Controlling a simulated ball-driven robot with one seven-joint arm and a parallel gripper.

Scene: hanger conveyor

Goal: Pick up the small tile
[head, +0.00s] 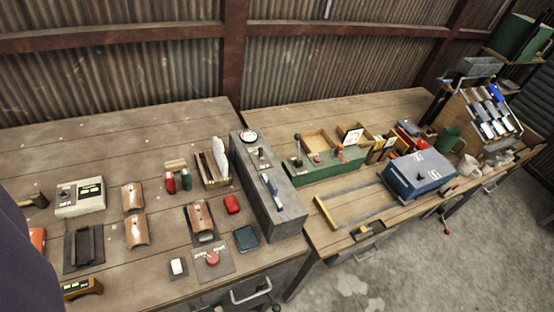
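No item is clearly marked as the small tile. Curved copper-brown tile-like pieces lie on the left bench: one (133,197), a second (136,231) just in front of it, and a third (200,215) resting on a dark holder to their right. A small white block (178,267) sits near the bench's front edge, and a flat dark teal square (246,238) lies to the right. My gripper is not in view. A dark purple shape fills the lower left edge and hides part of the bench.
A red push button (212,258) on a plate stands near the front edge. A cream box (80,197) and a black block (84,246) are at left. A grey raised box (268,190) with a lever separates the benches. A blue machine (419,174) stands at right.

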